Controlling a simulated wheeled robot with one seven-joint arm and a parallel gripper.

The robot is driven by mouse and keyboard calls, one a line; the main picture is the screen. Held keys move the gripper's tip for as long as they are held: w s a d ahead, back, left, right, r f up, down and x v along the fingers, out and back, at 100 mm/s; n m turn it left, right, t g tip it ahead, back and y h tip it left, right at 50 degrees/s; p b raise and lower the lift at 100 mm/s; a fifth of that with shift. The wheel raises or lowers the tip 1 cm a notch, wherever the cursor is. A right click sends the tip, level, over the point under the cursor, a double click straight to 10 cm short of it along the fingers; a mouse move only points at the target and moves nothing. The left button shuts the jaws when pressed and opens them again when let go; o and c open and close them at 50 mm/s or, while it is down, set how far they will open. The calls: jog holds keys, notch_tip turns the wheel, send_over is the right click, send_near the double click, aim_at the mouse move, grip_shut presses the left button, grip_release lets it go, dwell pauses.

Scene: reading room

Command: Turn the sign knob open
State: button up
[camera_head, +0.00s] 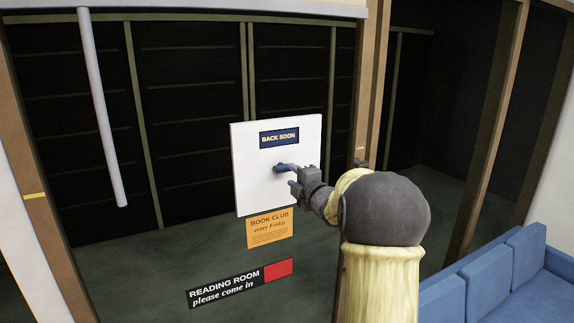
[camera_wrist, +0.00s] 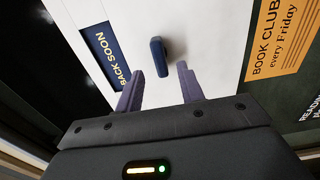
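A white sign panel (camera_head: 248,182) hangs on the dark glazed wall, with a blue plaque (camera_head: 279,138) reading "BACK SOON". In the wrist view, the dark blue sign knob (camera_wrist: 159,57) is a short bar standing out from the panel (camera_wrist: 205,30), and the plaque (camera_wrist: 103,52) is left of it. My gripper (camera_wrist: 160,82) is open, its two purple-grey fingers apart, with the knob in line with the gap. I cannot tell whether the fingertips reach past it or touch it.
An orange "BOOK CLUB" notice (camera_head: 270,229) is just below the panel. A black "READING ROOM" sign (camera_head: 225,286) with a red end is lower down. A white vertical bar (camera_head: 101,110) is at left. A blue sofa (camera_head: 495,280) stands at lower right.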

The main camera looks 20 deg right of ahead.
aim_at(286, 170)
jog(key=w+p, duration=0.2)
jog(key=w, duration=0.3)
jog(key=shift+s, duration=0.1)
grip_shut()
